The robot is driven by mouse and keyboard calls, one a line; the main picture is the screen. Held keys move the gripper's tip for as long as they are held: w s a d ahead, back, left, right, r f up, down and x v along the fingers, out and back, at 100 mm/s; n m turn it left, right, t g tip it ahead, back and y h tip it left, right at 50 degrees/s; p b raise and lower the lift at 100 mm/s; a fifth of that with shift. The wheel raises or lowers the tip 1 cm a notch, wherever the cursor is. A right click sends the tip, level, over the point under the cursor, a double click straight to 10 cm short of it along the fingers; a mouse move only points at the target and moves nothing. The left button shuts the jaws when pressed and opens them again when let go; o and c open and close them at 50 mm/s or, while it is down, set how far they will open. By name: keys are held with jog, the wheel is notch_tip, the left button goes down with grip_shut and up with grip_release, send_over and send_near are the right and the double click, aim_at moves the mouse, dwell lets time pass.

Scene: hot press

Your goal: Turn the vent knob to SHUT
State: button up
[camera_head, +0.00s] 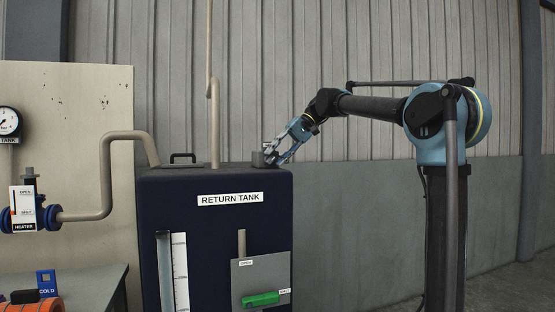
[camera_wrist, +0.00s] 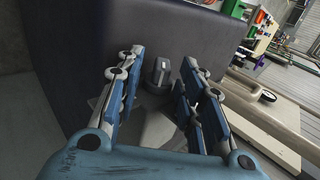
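A small grey knob (camera_head: 258,158) stands on the top right of the dark blue return tank (camera_head: 215,225); I take it for the vent knob. It also shows in the wrist view (camera_wrist: 161,72), with a pale mark on its face and a round base. I cannot read any vent label or tell its setting. My gripper (camera_head: 273,152) reaches down to the knob from the upper right. In the wrist view my gripper (camera_wrist: 163,62) is open, with one finger on each side of the knob and visible gaps between.
The tank top also bears a black handle (camera_head: 184,157) and pipes. On the tank front, a grey panel (camera_head: 261,275) labelled OPEN and SHUT has a green lever (camera_head: 261,299). A heater valve (camera_head: 27,212) and pressure gauge (camera_head: 9,121) are at left.

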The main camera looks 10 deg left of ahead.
jog(key=shift+s+a+f, duration=0.15)
jog(key=shift+a+f, duration=0.1)
jog(key=shift+f, duration=0.05)
jog(key=c, duration=0.7)
jog(key=h, duration=0.1)
jog(key=t+h, duration=0.2)
jog(key=shift+s+a+r+h, duration=0.25)
jog(key=shift+a+r+h, duration=0.05)
jog(key=shift+a+r, duration=0.05)
jog(key=shift+s+a+t+h, duration=0.1)
jog(key=shift+a+t+h, duration=0.1)
jog(key=shift+t+h, duration=0.65)
jog(key=shift+s+a+t+h, duration=0.15)
jog(key=shift+t+h, duration=0.4)
jog(key=shift+h, duration=0.6)
jog(key=shift+w, duration=0.1)
